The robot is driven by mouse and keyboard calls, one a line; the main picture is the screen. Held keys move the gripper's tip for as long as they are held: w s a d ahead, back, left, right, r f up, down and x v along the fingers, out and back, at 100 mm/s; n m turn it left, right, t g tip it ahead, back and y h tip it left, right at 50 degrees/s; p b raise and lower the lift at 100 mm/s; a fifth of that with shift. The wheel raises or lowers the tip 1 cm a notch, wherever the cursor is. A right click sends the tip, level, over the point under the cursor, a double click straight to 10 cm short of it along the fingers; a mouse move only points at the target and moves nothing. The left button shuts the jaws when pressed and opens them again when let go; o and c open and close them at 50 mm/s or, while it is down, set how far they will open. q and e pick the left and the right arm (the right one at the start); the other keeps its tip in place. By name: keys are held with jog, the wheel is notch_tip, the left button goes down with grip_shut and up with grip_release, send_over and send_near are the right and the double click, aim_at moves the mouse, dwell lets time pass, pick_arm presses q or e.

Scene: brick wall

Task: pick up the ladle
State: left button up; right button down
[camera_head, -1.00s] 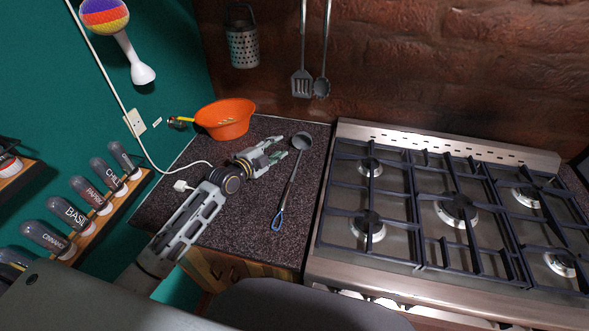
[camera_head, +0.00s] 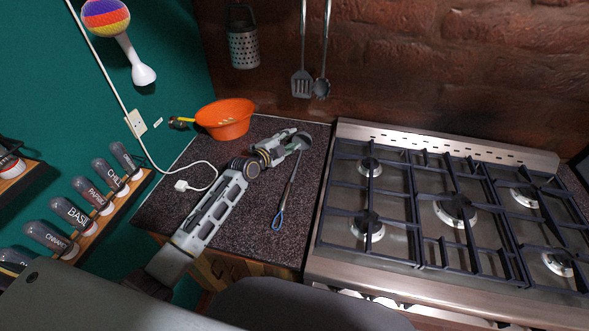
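The ladle (camera_head: 290,186) lies on the dark speckled counter (camera_head: 245,215), left of the stove. Its round bowl is at the back and its blue looped handle end is toward the front. My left gripper (camera_head: 296,142) reaches in from the left, with its fingertips at the ladle's bowl. The fingers look spread, and they cover part of the bowl. I cannot tell whether they touch it. My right gripper is not in view.
An orange colander (camera_head: 225,118) stands at the back left of the counter. A gas stove (camera_head: 440,205) with black grates is on the right. A white cable (camera_head: 200,185) lies on the counter near my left arm. A spatula (camera_head: 302,84) hangs on the brick wall.

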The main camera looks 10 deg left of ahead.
aim_at(298, 137)
pick_arm(q)
jog(key=shift+w, duration=0.15)
dwell(0.3)
jog(key=shift+w+d+f+p, duration=0.2)
jog(key=shift+w+d+f, duration=0.15)
jog(key=shift+w, duration=0.2)
jog(key=shift+w+d+f+p, duration=0.2)
jog(key=shift+w+d, duration=0.25)
jog(key=shift+w, duration=0.1)
jog(key=shift+x, duration=1.1)
jog(key=shift+c, duration=0.5)
grip_shut()
